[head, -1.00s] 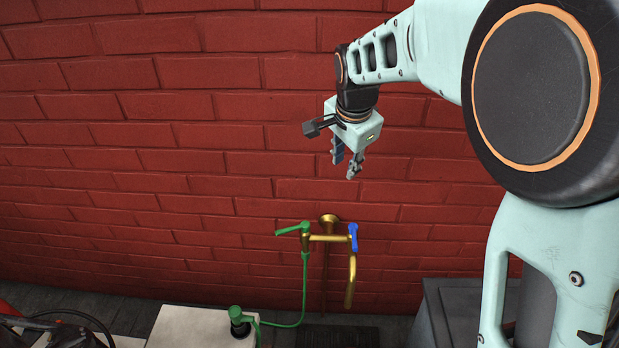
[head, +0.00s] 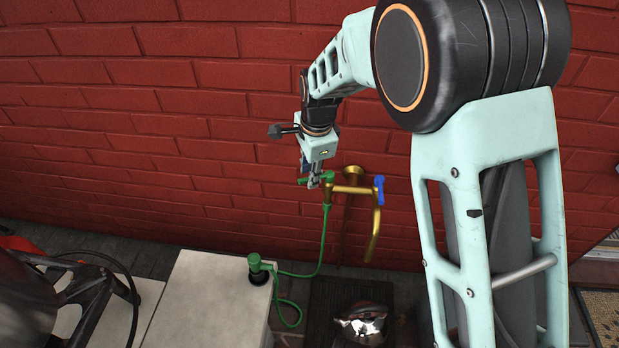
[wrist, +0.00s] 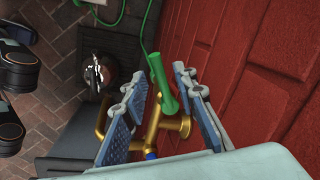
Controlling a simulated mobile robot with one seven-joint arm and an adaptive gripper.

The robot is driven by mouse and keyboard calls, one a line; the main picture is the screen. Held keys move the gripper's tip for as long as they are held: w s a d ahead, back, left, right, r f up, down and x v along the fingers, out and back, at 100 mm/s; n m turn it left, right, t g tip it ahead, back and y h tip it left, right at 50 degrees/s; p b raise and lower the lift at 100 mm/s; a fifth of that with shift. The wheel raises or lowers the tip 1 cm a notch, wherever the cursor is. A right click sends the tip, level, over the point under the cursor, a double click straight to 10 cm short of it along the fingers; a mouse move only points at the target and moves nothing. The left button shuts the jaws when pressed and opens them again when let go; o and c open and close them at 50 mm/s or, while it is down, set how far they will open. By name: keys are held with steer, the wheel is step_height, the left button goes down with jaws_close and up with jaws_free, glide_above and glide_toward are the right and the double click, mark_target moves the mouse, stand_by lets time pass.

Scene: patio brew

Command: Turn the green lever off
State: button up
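The green lever (head: 326,179) is on the left side of a brass double tap (head: 352,190) on the brick wall. In the wrist view the green lever (wrist: 162,85) lies between the two finger pads of my gripper (wrist: 160,84), with gaps showing on both sides. In the head view my gripper (head: 314,182) points down at the lever's outer end and partly hides it. The gripper is open. The lever looks roughly level, pointing left away from the valve in the head view. Contact cannot be made out.
A blue lever (head: 379,190) is on the tap's right side. A green hose (head: 323,240) hangs from the green side to a fitting (head: 258,270) on a white counter (head: 205,300). A shiny kettle (head: 362,324) stands below. The brick wall (head: 150,130) is close behind.

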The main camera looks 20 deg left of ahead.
steer(key=shift+w+a+f, duration=0.1)
steer(key=shift+f, duration=0.5)
jaws_close()
